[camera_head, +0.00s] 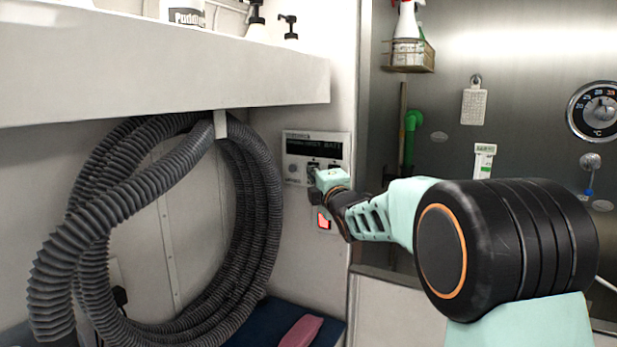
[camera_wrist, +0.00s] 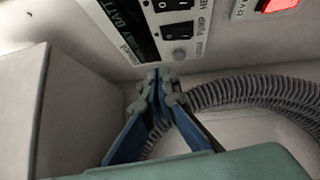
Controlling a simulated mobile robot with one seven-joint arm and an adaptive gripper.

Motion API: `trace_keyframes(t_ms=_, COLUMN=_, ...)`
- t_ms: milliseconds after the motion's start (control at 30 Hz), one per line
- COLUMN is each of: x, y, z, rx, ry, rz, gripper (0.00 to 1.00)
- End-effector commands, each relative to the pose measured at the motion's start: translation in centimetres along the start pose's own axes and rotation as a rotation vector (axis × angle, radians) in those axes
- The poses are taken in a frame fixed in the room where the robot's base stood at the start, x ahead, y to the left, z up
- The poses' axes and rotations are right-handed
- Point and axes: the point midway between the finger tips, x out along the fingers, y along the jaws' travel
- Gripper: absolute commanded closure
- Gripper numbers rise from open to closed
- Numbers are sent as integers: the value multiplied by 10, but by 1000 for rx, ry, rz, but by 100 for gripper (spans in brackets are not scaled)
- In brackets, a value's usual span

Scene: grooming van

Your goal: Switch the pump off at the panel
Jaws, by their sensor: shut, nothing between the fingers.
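The white control panel (camera_head: 299,180) is on the wall in the head view, with a dark display along its top. In the wrist view the panel (camera_wrist: 205,22) is seen close and turned sideways. Its black rocker labelled PUMP (camera_wrist: 178,32) is in plain view there, beside another rocker only partly in frame. I cannot tell which way the pump rocker is tipped. My gripper (camera_wrist: 158,76) is shut and empty, its tips just off the panel's edge near a small round grey button (camera_wrist: 180,55). In the head view my gripper (camera_head: 322,184) covers the panel's lower right part.
A red lit switch (camera_head: 323,219) sits below the panel; the wrist view also shows it (camera_wrist: 277,5). A thick grey coiled hose (camera_head: 255,190) hangs left of the panel. A white shelf (camera_head: 200,70) juts out above. A metal wall (camera_head: 530,60) carries a dial (camera_head: 600,107).

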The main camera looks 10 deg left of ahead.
Motion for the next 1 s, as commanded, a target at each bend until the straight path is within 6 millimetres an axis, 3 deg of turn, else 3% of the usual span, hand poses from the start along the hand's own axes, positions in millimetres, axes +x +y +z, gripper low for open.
trace_keyframes(t_ms=100, x=-20, y=3, z=0, rx=-1, ry=0, rz=2, gripper=100)
trace_keyframes(t_ms=333, x=-43, y=8, z=1, rx=-1, ry=0, rz=2, gripper=100)
trace_keyframes(t_ms=833, x=-49, y=8, z=2, rx=2, ry=-2, rz=-1, gripper=100)
trace_keyframes(t_ms=933, x=-51, y=1, z=11, rx=32, ry=-30, rz=-21, gripper=100)
trace_keyframes(t_ms=1000, x=-55, y=-11, z=28, rx=85, ry=-77, rz=-53, gripper=100)
